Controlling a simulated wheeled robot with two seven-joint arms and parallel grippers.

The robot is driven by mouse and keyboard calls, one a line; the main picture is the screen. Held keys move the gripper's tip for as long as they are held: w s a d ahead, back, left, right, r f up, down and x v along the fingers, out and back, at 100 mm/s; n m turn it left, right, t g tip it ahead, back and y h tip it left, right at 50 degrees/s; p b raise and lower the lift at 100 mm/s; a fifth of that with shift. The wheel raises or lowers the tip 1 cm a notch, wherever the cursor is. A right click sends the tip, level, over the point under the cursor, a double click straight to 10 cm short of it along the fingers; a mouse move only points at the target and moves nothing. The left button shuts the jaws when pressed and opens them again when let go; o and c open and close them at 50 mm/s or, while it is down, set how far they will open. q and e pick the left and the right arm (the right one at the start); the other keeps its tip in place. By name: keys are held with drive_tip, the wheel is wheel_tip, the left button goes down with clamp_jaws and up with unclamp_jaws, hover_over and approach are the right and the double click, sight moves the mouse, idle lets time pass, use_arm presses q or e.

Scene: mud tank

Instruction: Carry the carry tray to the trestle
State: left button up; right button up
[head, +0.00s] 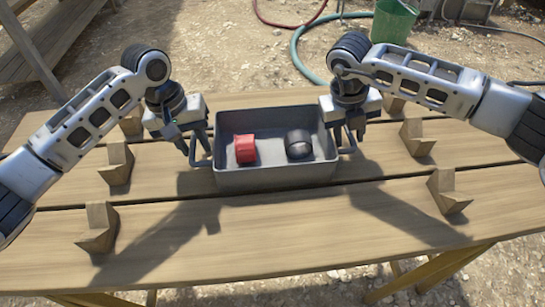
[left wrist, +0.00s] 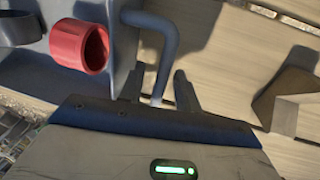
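The carry tray (head: 275,178) is a grey open box with a bar handle at each end. It appears to sit on the wooden plank top (head: 290,235), level, inside a ring of wooden blocks. In it are a red hollow cylinder (head: 245,149) and a dark cylinder (head: 298,144). My left gripper (head: 199,150) is at the tray's left handle. In the left wrist view the handle bar (left wrist: 168,40) passes between its parted fingers (left wrist: 158,92), with gaps beside it. My right gripper (head: 349,140) is at the tray's right end; its grip on the handle there is unclear.
Wooden corner blocks stand on the planks to the left (head: 98,228) and right (head: 447,192). A wooden bench (head: 55,35) is at the back left. A green bucket (head: 394,22) and a hose (head: 300,50) lie beyond on gravel. The planks in front of the tray are clear.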

use_arm(q)
drive_tip(key=shift+r, duration=0.15)
use_arm(e)
drive_tip(key=shift+r, duration=0.3)
use_arm(q)
wheel_tip(320, 180, up, 12)
drive_tip(key=a, duration=0.2)
drive_tip(key=shift+f, duration=0.25)
use_arm(e)
drive_tip(key=v, duration=1.1)
drive_tip(key=shift+r, duration=0.2)
use_arm(q)
drive_tip(key=shift+a, duration=0.1)
use_arm(e)
drive_tip(key=shift+a+f, duration=0.1)
